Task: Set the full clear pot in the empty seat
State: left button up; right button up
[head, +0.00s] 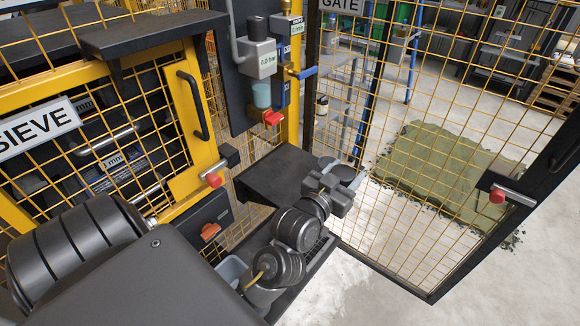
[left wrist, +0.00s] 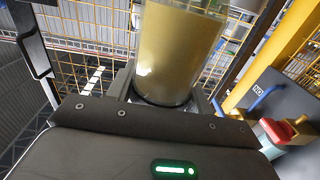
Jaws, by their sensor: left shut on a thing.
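The clear pot (left wrist: 178,50) stands large in the left wrist view, filled with a yellowish content almost throughout the part that shows. My left gripper (left wrist: 160,98) is shut on it near its lower end. In the head view my left gripper (head: 333,187) is above the dark shelf's right end, and a grey rounded shape shows beside it. The pot's yellow content is not clear in that view. I cannot make out the empty seat for certain. My right gripper is not in view.
A dark panel (head: 240,110) carries a gauge unit (head: 262,58) with a pale bowl, a red knob (head: 272,118) and a blue lever. A dark shelf (head: 270,172) juts below it. Yellow mesh fencing and a gate (head: 420,200) border the area.

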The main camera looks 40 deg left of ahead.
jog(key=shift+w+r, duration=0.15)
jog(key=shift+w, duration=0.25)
pick_arm(q)
jog(key=w+a+r+n+y, duration=0.3)
jog(key=w+a+r+y, duration=0.15)
jog(key=w+a, duration=0.65)
jog(key=shift+g+h, duration=0.3)
jog(key=shift+h, duration=0.05)
jog(key=s+a+f, duration=0.1)
jog(key=s+f, duration=0.2)
jog(key=f, duration=0.1)
jog(key=s+a+f+p, duration=0.1)
jog(key=s+f, duration=0.3)
jog(key=s+a+f, duration=0.1)
jog(key=s+f, duration=0.2)
jog(key=s, duration=0.1)
jog(key=shift+s+a+f, duration=0.1)
jog(key=shift+a+f, duration=0.2)
jog(key=shift+f, duration=0.45)
jog(key=o, duration=1.1)
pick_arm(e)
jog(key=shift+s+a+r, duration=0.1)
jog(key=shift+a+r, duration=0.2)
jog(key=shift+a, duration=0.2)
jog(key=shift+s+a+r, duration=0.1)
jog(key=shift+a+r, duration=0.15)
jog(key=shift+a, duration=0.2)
